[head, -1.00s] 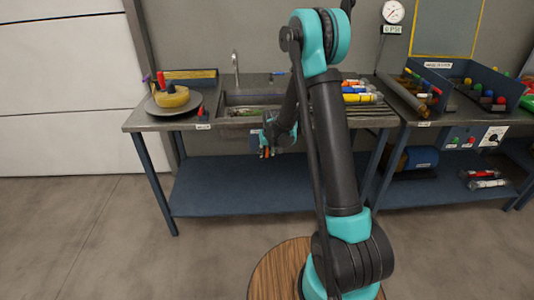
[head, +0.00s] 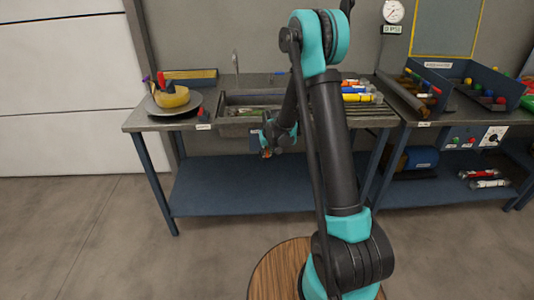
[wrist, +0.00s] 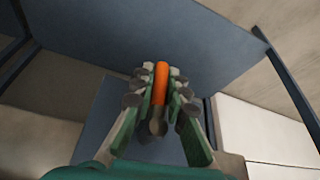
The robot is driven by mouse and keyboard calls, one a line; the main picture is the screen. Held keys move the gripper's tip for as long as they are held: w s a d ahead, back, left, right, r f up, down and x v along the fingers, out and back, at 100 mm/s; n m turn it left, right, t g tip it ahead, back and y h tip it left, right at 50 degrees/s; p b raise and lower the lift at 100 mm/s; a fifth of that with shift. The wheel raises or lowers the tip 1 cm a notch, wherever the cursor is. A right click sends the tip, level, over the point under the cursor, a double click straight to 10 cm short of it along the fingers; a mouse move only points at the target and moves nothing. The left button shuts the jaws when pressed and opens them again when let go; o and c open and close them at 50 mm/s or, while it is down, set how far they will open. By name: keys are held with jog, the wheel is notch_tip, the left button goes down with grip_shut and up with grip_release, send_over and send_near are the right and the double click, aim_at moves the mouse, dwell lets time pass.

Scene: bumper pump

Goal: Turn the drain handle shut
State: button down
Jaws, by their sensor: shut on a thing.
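The drain handle (wrist: 160,84) has an orange grip and a grey shaft in the wrist view. It lies between the two fingers of my gripper (wrist: 157,86), which is shut on it. In the head view my gripper (head: 270,147) is low at the front of the sink (head: 238,128), below its rim. The handle is mostly hidden there by the gripper, with only a trace of orange-red showing. The drain pipe and valve body cannot be made out.
The workbench (head: 150,121) carries a plate with a yellow object (head: 172,97) at left and several coloured cylinders at right. A blue lower shelf (head: 240,185) lies beneath the gripper. A blue tray (head: 480,85) stands on the right bench. Floor in front is clear.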

jog(key=shift+d, duration=0.1)
jog(key=d+r+n+t+h, duration=0.2)
jog(key=d+r+n+h, duration=0.2)
jog(key=h, duration=1.2)
jog(key=shift+d+r+h, duration=0.25)
jog(key=shift+r+h, duration=0.1)
jog(key=shift+h, duration=0.05)
jog(key=shift+r, duration=0.1)
dwell(0.6)
jog(key=c, duration=1.5)
grip_release()
jog(key=shift+a, duration=0.1)
jog(key=v, duration=1.1)
jog(key=shift+s+a, duration=0.2)
jog(key=shift+a, duration=0.15)
